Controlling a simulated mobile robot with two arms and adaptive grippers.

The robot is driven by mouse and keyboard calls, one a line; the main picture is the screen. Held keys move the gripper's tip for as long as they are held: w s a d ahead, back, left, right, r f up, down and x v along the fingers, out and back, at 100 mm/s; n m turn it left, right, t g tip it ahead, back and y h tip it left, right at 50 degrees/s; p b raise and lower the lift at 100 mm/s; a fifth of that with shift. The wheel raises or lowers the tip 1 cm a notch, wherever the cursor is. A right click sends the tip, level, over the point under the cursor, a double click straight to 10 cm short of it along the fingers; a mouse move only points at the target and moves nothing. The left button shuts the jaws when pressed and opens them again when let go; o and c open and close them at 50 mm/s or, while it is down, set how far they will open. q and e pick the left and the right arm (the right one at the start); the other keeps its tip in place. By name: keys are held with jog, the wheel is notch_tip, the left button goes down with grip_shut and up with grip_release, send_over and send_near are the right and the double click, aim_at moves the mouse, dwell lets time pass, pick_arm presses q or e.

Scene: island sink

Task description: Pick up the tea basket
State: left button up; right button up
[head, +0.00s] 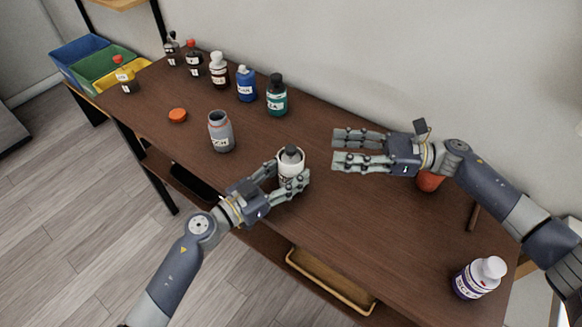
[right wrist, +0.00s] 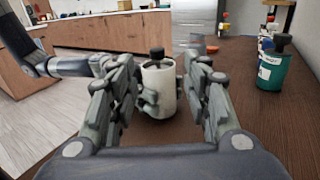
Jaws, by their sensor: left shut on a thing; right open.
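I cannot make out anything that is clearly a tea basket. A white container (head: 291,157) with a dark knob on top stands upright on the brown table. My left gripper (head: 289,178) is shut on the white container from its near side. In the right wrist view the white container (right wrist: 160,95) shows between the fingers of my right gripper (right wrist: 164,75), farther out, with left gripper fingers against its side. In the head view my right gripper (head: 336,151) is open and empty, to the right of the container and apart from it.
A grey open bottle (head: 221,133) and an orange cap (head: 178,115) are left of the container. Several bottles, including a green one (head: 277,97), line the back. A white-capped bottle (head: 473,279) stands front right. An orange-red thing (head: 429,182) is partly hidden under my right arm.

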aim_at(291, 147)
jog(key=a, duration=1.1)
jog(key=shift+w+a, duration=0.3)
jog(key=shift+a, duration=0.1)
grip_shut()
